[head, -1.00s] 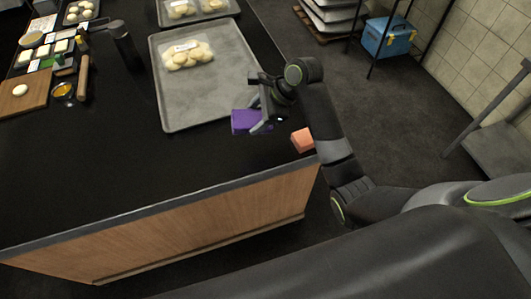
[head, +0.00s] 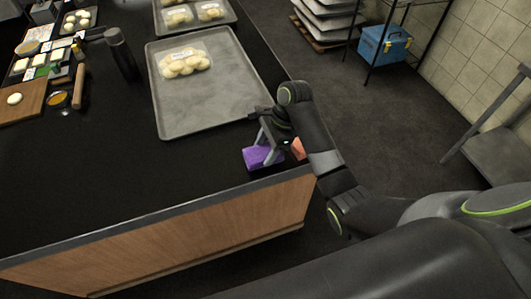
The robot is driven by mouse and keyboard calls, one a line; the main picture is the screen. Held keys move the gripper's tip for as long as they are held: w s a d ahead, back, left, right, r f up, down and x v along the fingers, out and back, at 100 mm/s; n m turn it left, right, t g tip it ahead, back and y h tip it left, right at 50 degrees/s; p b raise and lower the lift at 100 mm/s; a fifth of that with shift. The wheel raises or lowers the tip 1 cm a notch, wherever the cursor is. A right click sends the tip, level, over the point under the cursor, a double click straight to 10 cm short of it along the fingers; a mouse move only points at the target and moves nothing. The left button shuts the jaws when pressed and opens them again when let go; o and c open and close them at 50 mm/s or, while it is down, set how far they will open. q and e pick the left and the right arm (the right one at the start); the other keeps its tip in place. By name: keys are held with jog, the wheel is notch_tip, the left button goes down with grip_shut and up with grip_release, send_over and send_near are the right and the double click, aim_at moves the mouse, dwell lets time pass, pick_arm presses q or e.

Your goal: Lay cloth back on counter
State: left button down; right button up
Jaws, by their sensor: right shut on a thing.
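A purple cloth (head: 257,157) is at the front right part of the black counter (head: 130,165), close to its front edge. My right gripper (head: 268,143) comes in from the right and is shut on the purple cloth. The fingers hide part of it, and I cannot tell whether it touches the counter. My left gripper is not in view.
An orange block (head: 298,148) sits just right of my right gripper, partly hidden by it. A grey tray (head: 205,100) with a bag of dough balls (head: 184,63) lies behind. A cutting board (head: 20,102) and a rolling pin (head: 79,87) are at the left. The front left counter is clear.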

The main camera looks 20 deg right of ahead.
notch_tip(320, 180, down, 2)
jog(key=shift+f, duration=0.25)
jog(key=o, duration=0.9)
jog(key=shift+r, duration=0.1)
jog(key=v, duration=0.7)
jog(key=shift+w+d+r, duration=0.1)
jog(key=shift+d+r, duration=0.1)
jog(key=shift+r, duration=0.05)
jog(key=p+v, duration=0.1)
jog(key=v, duration=0.2)
jog(key=shift+d+r+p, duration=0.25)
jog(key=shift+r+p, duration=0.35)
jog(key=shift+p, duration=0.05)
